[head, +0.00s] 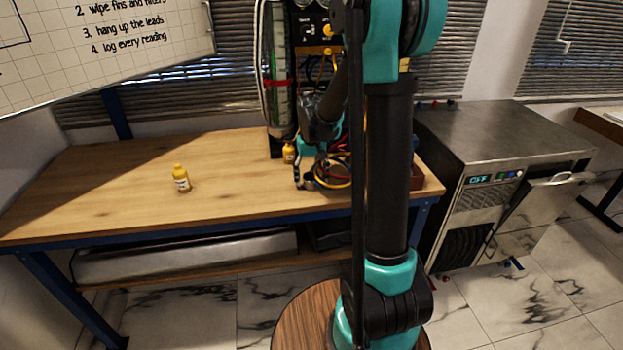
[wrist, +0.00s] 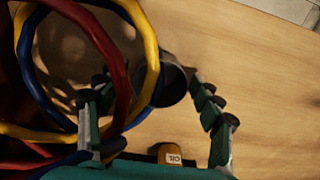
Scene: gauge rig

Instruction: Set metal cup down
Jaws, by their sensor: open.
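A dark grey rounded thing, which looks like the metal cup (wrist: 173,86), shows between the spread fingers of my gripper (wrist: 150,82) in the wrist view. The blue, yellow and red cable loops partly cover its left side. I cannot tell whether the fingers touch it. In the head view my gripper (head: 304,178) is low over the right part of the wooden bench (head: 110,190). I cannot make out the cup there; my arm and the cables hide much of that spot.
Coiled cables (head: 335,172) lie close beside my gripper. A yellow bottle (head: 289,152) stands just behind it, and a yellow bottle marked as oil (wrist: 170,155) shows in the wrist view. Another yellow bottle (head: 181,179) stands further left. A metal cabinet (head: 490,150) stands right. The bench's left side is clear.

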